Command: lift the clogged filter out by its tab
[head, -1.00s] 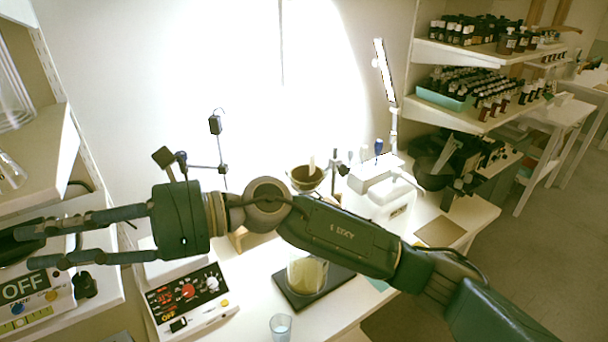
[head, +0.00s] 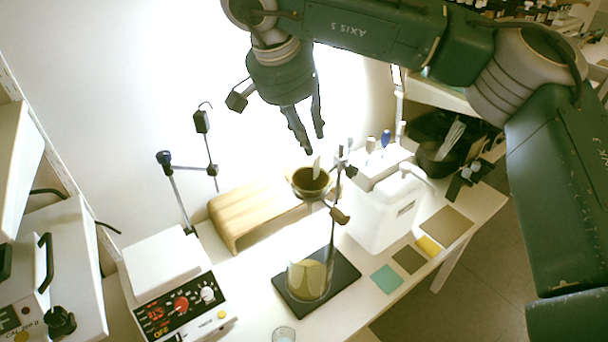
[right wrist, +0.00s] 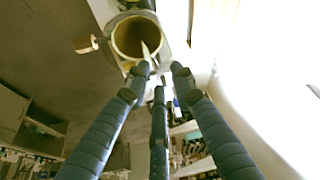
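The clogged filter (head: 312,181) is a dark brown cone seated in a round funnel at the back of the bench. Its pale tab (head: 316,167) sticks up from the rim. My right gripper (head: 313,143) points down above the funnel, its fingers apart and empty. In the right wrist view the filter (right wrist: 128,40) lies beyond the fingertips (right wrist: 160,76), and the tab (right wrist: 146,48) shows close to the left fingertip. I cannot tell whether they touch there; the head view shows a gap. My left gripper is not in view.
A wooden stand (head: 232,212) is left of the funnel and a white jug (head: 385,215) right of it. A thin metal stand (head: 333,240) rises in front. A beaker of yellowish liquid (head: 308,281) sits on a black plate (head: 345,272). A control box (head: 180,310) is front left.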

